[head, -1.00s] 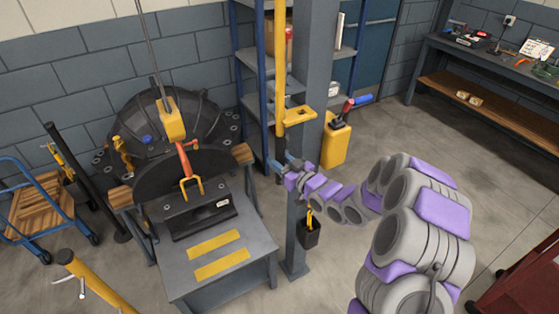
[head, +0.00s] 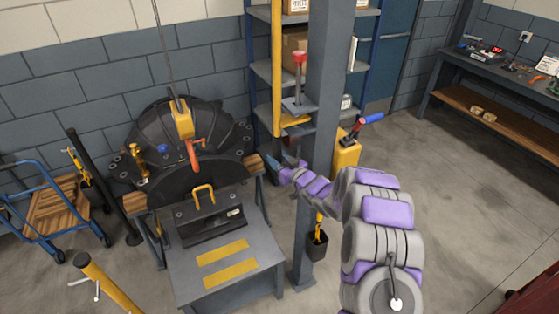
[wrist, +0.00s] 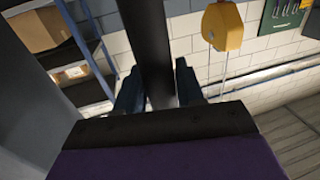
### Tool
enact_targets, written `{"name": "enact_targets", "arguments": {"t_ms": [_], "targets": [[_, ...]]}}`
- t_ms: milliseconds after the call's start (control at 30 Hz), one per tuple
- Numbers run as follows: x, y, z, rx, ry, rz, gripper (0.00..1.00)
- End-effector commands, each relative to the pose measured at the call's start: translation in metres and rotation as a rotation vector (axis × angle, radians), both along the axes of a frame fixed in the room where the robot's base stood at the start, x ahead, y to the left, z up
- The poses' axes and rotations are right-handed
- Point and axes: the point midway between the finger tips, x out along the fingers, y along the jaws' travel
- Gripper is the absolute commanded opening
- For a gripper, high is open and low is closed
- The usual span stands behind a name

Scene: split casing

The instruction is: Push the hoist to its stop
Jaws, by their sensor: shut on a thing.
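The yellow hoist body (wrist: 222,27) hangs high at upper right in the wrist view, with two chain lines below it. In the head view its yellow lower block (head: 183,121) hangs on the chain with an orange hook (head: 193,155), in front of the dark round casing (head: 160,135). The hook's tip is above the yellow handle (head: 204,193) on the dark half casing, apart from it. My gripper (head: 286,170) is beside the grey column, right of the casing. In the wrist view its fingers (wrist: 158,85) are shut on a dark upright bar (wrist: 150,40); the bar's far end is out of view.
The grey column (head: 325,120) stands close to my arm. A yellow upright (head: 277,60) and blue-framed shelves (head: 263,70) stand behind it. The grey stand (head: 225,275) is at left, a workbench (head: 500,75) at right. The floor (head: 470,190) at right is clear.

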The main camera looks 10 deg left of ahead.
Motion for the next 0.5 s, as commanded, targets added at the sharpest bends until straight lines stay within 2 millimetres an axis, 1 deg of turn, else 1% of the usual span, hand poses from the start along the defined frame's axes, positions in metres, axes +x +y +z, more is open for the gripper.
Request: {"name": "enact_targets", "arguments": {"t_ms": [33,200,233,400,500], "targets": [[0.0026,-0.0017,0.0027,0.004,-0.004,-0.007,0.0],[0.0036,-0.0013,0.0031,0.004,-0.006,-0.009,0.0],[0.0038,-0.0013,0.0032,0.004,-0.006,-0.009,0.4],[0.0028,-0.0009,0.0029,0.004,-0.005,-0.008,0.56],[0.0015,-0.0006,0.003,0.003,-0.006,-0.007,0.56]]}}
